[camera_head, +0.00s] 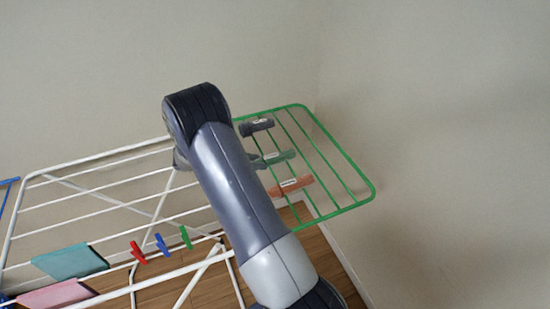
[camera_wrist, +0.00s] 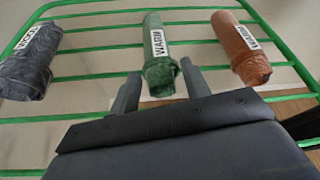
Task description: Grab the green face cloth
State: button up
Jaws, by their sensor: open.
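The green face cloth (camera_wrist: 158,60) is a rolled bundle with a white label, lying across the green bars of the rack in the wrist view. It also shows in the head view (camera_head: 279,156), partly hidden by my arm. My gripper (camera_wrist: 160,82) is open, with one finger on each side of the cloth's near end. I cannot tell whether the fingers touch it.
A dark grey roll (camera_wrist: 30,58) lies to the left and an orange-brown roll (camera_wrist: 240,48) to the right on the green rack end (camera_head: 357,204). Teal (camera_head: 70,261) and pink (camera_head: 55,295) cloths and several clothes pegs (camera_head: 161,244) hang on the white rack. Walls stand close behind and right.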

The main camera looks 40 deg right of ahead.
jog(key=shift+x, duration=1.1)
jog(key=c, duration=0.7)
jog(key=shift+a, duration=0.1)
